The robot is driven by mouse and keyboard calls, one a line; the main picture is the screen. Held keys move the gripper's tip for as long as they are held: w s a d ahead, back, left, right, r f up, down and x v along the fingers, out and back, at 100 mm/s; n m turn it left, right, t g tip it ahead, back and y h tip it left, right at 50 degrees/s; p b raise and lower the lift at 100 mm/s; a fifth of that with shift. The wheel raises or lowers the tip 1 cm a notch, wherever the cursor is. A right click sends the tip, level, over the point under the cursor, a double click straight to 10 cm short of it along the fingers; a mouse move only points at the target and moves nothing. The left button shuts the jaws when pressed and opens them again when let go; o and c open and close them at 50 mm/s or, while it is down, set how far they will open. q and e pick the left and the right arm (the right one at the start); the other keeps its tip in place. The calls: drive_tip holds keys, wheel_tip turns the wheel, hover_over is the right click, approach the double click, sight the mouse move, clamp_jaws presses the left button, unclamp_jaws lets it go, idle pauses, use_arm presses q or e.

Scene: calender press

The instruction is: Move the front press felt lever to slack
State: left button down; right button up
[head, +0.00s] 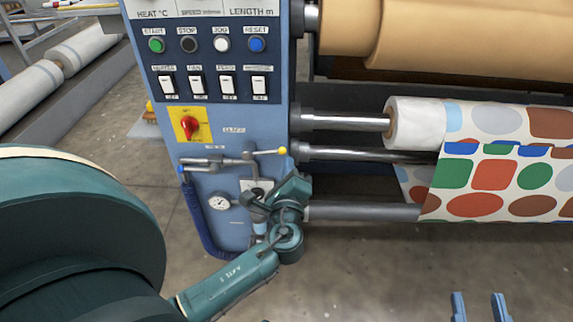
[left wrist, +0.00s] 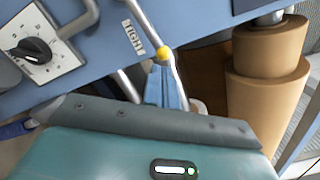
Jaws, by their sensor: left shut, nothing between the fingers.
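The felt lever (head: 266,152) is a thin metal rod ending in a yellow ball, on the lower front of the blue press cabinet (head: 270,90). In the head view it points right, nearly level. The yellow ball (left wrist: 163,53) also shows in the left wrist view, close to a label that seems to read TIGHT (left wrist: 133,37). My left gripper (left wrist: 164,72) is shut and empty, its blue fingertips right by the ball; I cannot tell whether they touch. My right gripper (head: 479,306) is open and empty at the bottom right.
A red rotary switch (head: 190,125) on a yellow plate and rows of buttons sit above the lever. A gauge (head: 219,203) and dark blue hose (head: 195,215) are below and left. Rollers with patterned fabric (head: 490,175) stretch right. The floor in front is clear.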

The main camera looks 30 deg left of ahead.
use_arm(q)
drive_tip(key=shift+a+r, duration=0.1)
drive_tip(key=shift+a, duration=0.15)
use_arm(e)
drive_tip(key=shift+w+a+f, duration=0.2)
drive_tip(key=shift+a+f, duration=0.05)
drive_tip(key=shift+a, duration=0.2)
drive_tip(key=shift+d+r, duration=0.1)
drive_tip(key=shift+r, duration=0.05)
use_arm(q)
drive_tip(key=shift+r+n, duration=0.3)
use_arm(e)
drive_tip(key=shift+d+r, duration=0.1)
drive_tip(key=shift+d, duration=0.7)
drive_tip(key=shift+s+d, duration=0.1)
drive_tip(key=shift+d, duration=0.05)
